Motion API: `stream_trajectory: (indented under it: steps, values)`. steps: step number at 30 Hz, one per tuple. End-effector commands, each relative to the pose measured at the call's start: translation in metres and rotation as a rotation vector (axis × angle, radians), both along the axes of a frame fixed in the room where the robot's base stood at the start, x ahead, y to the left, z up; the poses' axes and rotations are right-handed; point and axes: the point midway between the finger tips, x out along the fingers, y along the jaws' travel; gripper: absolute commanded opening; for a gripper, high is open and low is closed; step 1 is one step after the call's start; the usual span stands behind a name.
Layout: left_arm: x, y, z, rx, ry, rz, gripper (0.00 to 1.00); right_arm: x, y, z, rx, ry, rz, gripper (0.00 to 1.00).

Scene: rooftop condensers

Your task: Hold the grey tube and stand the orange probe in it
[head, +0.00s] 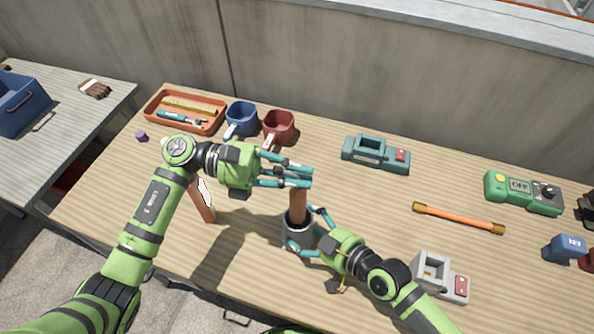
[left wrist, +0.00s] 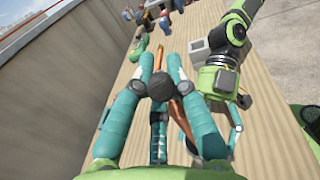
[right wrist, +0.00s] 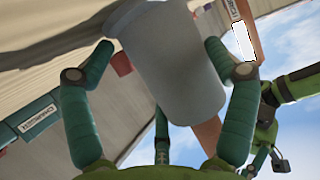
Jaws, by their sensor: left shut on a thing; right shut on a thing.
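The grey tube (head: 297,239) stands upright near the front middle of the table, its dark mouth facing up. My right gripper (head: 306,231) is shut around it from the right; the tube fills the right wrist view (right wrist: 172,70) between the fingers. The orange probe (head: 299,203), brownish orange, is upright with its lower end at the tube's mouth. How deep it sits I cannot tell. My left gripper (head: 297,178) is shut on its upper part, above the tube. In the left wrist view the probe (left wrist: 182,115) is partly hidden by fingers.
A brown piece with a white label (head: 206,208) stands partly behind my left arm. An orange tray (head: 183,125), blue mug (head: 241,119) and red mug (head: 279,126) are at the back left. A teal device (head: 375,154), orange bar (head: 458,217) and grey device (head: 437,272) lie right.

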Motion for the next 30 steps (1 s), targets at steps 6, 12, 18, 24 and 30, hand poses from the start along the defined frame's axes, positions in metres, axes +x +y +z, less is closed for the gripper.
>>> stream_trajectory:
  steps: [6, 12, 18, 24, 30]
  values:
    - [0.000, 0.000, 0.000, -0.001, 0.000, 0.000, 0.00, -0.001, -0.001, -0.002, -0.005, 0.004, 0.001, 0.50]
    - [0.000, 0.000, -0.004, -0.001, 0.001, 0.000, 0.00, -0.001, -0.001, -0.002, -0.005, 0.004, 0.001, 0.50]
    - [0.000, 0.000, -0.010, -0.001, 0.001, 0.000, 0.00, -0.001, -0.001, -0.002, -0.005, 0.004, 0.001, 0.50]
    - [0.000, 0.000, -0.012, -0.001, 0.000, 0.000, 0.00, -0.001, -0.001, -0.002, -0.005, 0.004, 0.001, 0.50]
    - [0.000, 0.000, -0.012, -0.001, 0.000, 0.000, 0.00, -0.001, -0.001, -0.002, -0.005, 0.004, 0.001, 0.50]
